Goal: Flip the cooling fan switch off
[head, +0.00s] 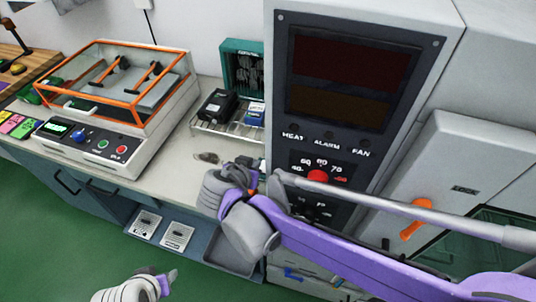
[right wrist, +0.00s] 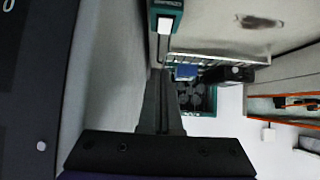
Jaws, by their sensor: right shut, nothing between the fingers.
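The grey cabinet's dark control panel (head: 353,80) fills the middle right of the head view, with the labels HEAT, ALARM and FAN under its display. A red knob (head: 318,176) sits below them. My right arm crosses the panel's lower part and hides some of it. I cannot make out which control is the cooling fan switch. My right gripper (head: 245,168) is shut and empty, left of the panel and above the counter. In the right wrist view its closed fingers (right wrist: 160,85) point towards the counter's back. My left gripper (head: 170,277) shows at the bottom; its jaws are unclear.
A small teal box with a white piece (right wrist: 165,20) is near my right fingers in the wrist view. A wire rack (head: 229,130) with black and blue items stands on the counter (head: 185,160). An orange-framed machine (head: 120,85) is at left. An orange handle (head: 417,215) projects at right.

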